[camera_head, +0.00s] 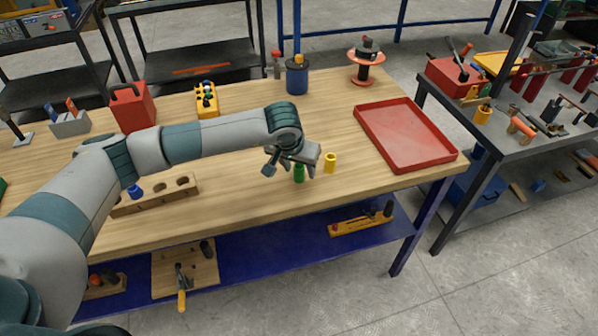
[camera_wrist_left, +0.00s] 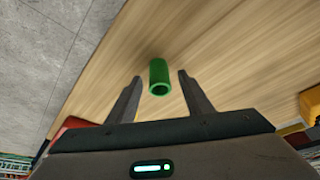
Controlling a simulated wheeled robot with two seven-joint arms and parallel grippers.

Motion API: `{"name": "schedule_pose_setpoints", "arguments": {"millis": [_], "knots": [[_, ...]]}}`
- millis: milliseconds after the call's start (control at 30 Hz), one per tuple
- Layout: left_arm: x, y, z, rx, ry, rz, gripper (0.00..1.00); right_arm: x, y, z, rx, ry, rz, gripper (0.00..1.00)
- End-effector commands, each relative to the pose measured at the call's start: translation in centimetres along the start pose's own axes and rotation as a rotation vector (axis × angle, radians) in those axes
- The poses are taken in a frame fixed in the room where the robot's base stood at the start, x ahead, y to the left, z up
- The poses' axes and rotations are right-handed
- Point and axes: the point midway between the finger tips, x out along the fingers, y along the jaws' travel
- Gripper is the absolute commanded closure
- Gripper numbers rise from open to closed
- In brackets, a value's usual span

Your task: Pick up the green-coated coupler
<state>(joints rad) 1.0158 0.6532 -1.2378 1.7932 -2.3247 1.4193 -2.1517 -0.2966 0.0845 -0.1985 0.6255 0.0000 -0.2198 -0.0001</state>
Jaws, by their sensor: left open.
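The green-coated coupler (camera_head: 299,173) stands on the wooden workbench, just below my left gripper in the head view. In the left wrist view the coupler (camera_wrist_left: 159,77) is a short hollow green cylinder between and slightly beyond the fingertips. My left gripper (camera_head: 284,168) is open and empty. In the left wrist view its two fingers (camera_wrist_left: 160,77) are spread on either side of the coupler, with gaps on both sides. My right gripper does not show in either view.
A yellow coupler (camera_head: 330,162) stands close to the right of the green one. A red tray (camera_head: 409,166) lies at the bench's right. A wooden block with holes (camera_head: 168,190) and a blue piece (camera_head: 135,191) are at left. The bench's front edge is near.

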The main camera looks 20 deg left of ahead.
Motion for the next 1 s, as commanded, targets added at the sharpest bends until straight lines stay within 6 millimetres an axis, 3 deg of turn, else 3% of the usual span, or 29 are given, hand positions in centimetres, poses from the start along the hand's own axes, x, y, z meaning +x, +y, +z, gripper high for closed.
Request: {"name": "schedule_pose_setpoints", "arguments": {"millis": [167, 367, 400, 767, 1000], "knots": [[0.0, 0.0, 0.0, 0.0, 0.0, 0.0, 0.54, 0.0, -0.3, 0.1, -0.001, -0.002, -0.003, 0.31], [0.0, 0.0, 0.0, 0.0, 0.0, 0.0, 0.97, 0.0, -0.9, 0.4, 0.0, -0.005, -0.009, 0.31], [0.0, 0.0, 0.0, 0.0, 0.0, 0.0, 1.0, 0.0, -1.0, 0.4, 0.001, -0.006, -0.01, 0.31], [-0.2, 0.0, -0.2, -0.001, 0.002, 0.0, 1.0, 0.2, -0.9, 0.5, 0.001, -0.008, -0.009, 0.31], [-1.8, 0.0, -0.9, 0.0, 0.004, 0.0, 1.0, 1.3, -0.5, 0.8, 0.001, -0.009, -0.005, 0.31]]}}
